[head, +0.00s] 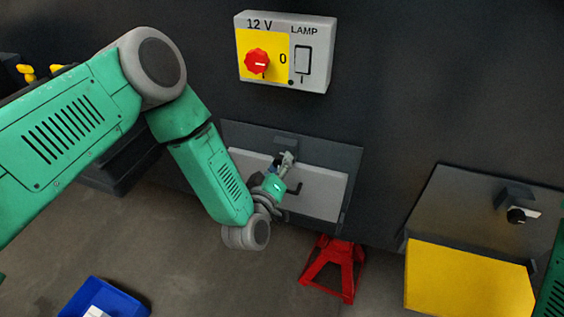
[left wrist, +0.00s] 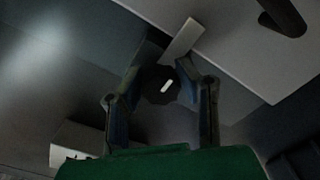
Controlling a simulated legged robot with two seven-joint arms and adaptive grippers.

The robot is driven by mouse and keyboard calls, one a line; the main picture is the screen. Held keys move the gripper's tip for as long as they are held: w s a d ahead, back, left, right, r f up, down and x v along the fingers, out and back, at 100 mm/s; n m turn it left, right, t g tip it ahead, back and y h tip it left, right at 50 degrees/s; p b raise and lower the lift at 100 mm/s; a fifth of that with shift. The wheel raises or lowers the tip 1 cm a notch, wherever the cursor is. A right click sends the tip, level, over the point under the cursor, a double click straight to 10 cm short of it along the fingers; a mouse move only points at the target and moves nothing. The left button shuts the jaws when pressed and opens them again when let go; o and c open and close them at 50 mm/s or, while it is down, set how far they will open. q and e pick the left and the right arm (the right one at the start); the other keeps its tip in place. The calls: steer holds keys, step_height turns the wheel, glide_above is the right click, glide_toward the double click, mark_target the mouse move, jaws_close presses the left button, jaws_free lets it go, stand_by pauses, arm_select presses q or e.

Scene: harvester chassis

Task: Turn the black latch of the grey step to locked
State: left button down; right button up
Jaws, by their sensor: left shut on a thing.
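The grey step (head: 322,192) sits in a dark recessed frame on the wall in the head view. Its pale face also fills the upper right of the left wrist view (left wrist: 235,45). My left gripper (head: 287,159) is at the top of the step, shut on the black latch. In the left wrist view the latch (left wrist: 158,86) is a dark round knob with a white mark, between the two fingers (left wrist: 162,76). A small grey plate (left wrist: 184,41) lies just above it. In the head view my gripper hides the latch. My right gripper is not in view.
A black hook-shaped handle (head: 294,189) is on the step's face, close to my gripper. A red stand (head: 335,268) is below. A yellow step (head: 465,278) with its own black knob (head: 517,215) is at right. A switch box (head: 285,52) hangs above. A blue bin (head: 104,300) is lower left.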

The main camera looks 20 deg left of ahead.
arm_select(q)
steer(key=shift+a, duration=0.2)
steer(key=c, duration=1.1)
jaws_free()
steer(key=shift+c, duration=0.2)
steer(key=s, duration=1.1)
steer(key=shift+s+a, duration=0.3)
steer(key=shift+s, duration=0.1)
steer(key=shift+d+f, duration=0.1)
